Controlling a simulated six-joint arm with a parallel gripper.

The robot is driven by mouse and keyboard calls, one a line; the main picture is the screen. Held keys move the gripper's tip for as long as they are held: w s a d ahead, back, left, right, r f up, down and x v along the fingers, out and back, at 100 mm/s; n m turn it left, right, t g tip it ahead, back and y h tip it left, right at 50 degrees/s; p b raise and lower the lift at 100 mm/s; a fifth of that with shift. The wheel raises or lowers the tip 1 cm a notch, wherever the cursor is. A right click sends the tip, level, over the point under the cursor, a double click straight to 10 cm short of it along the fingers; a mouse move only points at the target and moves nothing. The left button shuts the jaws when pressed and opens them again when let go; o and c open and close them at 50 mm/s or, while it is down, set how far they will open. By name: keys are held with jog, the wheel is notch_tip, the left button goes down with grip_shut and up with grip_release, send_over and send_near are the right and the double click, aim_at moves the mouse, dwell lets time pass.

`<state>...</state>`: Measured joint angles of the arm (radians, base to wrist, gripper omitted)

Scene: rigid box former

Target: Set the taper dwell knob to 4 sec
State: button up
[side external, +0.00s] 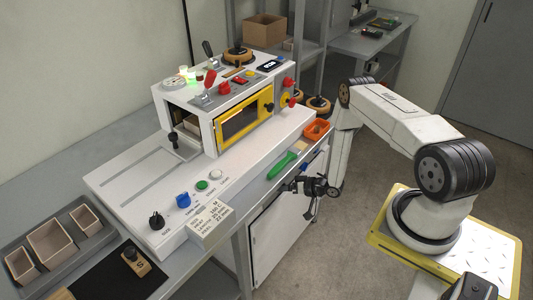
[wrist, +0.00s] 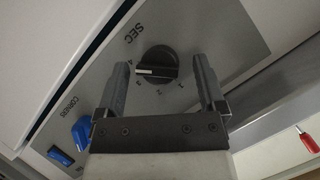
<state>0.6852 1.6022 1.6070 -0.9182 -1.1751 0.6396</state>
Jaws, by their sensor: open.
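A black round knob (wrist: 157,67) sits on a grey panel marked SEC in the wrist view. Its white pointer line lies nearly level and points to the left of the picture. Small digits surround it, but I cannot read for sure which one the pointer meets. My gripper (wrist: 161,72) is open, with one finger on each side of the knob and a visible gap to each. In the side external view my gripper (side external: 296,186) is at the bench's right front side. The SEC knob cannot be made out there.
A blue knob (wrist: 81,133) marked CORNERS and a blue switch (wrist: 60,156) are on the same panel. A green-handled tool (side external: 281,165) and an orange bin (side external: 316,129) lie near the bench edge. A card (side external: 208,222) stands at the machine's front.

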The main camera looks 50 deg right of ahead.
jog(key=v, duration=0.7)
jog(key=shift+s+r, duration=0.2)
jog(key=shift+s, duration=0.15)
jog(key=w+a+r+n+g+h, duration=0.1)
jog(key=a+r+n+g+h, duration=0.2)
jog(key=r, duration=0.6)
jog(key=w+a+r+n+g+h, duration=0.1)
jog(key=a+r+n+g, duration=0.3)
jog(key=r, duration=0.5)
jog(key=s+a+r+m+g, duration=0.2)
jog(key=s+a+r, duration=0.5)
jog(key=a+r, duration=0.4)
jog(key=shift+s+r+g+y, duration=0.25)
jog(key=shift+r+g+y, duration=0.05)
jog(key=shift+r+g, duration=0.2)
